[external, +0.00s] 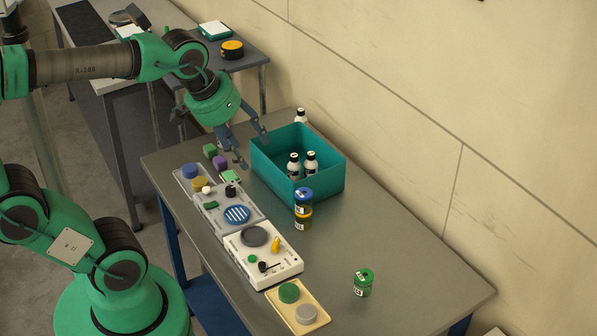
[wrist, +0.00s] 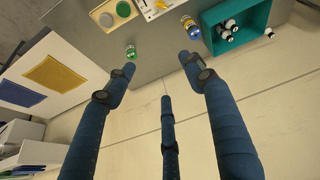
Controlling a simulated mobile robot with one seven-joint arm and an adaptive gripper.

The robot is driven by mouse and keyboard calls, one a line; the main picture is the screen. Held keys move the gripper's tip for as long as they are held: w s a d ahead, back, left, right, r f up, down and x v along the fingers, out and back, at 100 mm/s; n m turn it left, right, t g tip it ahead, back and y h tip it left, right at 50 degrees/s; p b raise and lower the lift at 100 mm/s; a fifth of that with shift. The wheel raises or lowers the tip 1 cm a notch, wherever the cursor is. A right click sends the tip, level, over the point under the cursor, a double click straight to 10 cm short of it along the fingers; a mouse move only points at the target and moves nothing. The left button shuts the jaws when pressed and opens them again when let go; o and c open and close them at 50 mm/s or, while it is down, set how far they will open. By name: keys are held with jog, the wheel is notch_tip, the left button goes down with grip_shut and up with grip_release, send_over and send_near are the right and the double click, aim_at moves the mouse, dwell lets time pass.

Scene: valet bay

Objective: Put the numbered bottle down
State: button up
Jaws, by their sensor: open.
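Two white bottles with black caps stand in the teal bin (external: 330,183): the left bottle (external: 293,167) and the right bottle (external: 311,163). A third such bottle (external: 300,116) is outside the bin, behind its far corner and partly hidden; it also shows in the wrist view (wrist: 269,33). Numbers on the bottles are too small to read. My gripper (external: 250,152) is open and empty, in the air left of the bin. In the wrist view its three fingers (wrist: 160,75) are spread with nothing between them.
A green-lidded jar (external: 363,283) stands apart at right. Panels with knobs, including a white one (external: 270,265), line the bench's left edge. The bench right of the bin is mostly clear.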

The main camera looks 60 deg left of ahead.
jog(key=s+m, duration=0.1)
jog(key=s+d+m, duration=0.1)
jog(key=s, duration=0.1)
jog(key=s+f+m, duration=0.1)
jog(key=s, duration=0.1)
jog(key=shift+d+f+t, duration=0.1)
jog(key=shift+d+t, duration=0.15)
jog(key=shift+t, duration=0.05)
notch_tip(320, 180, down, 3)
jog(key=b, duration=0.3)
jog(key=shift+o, duration=0.4)
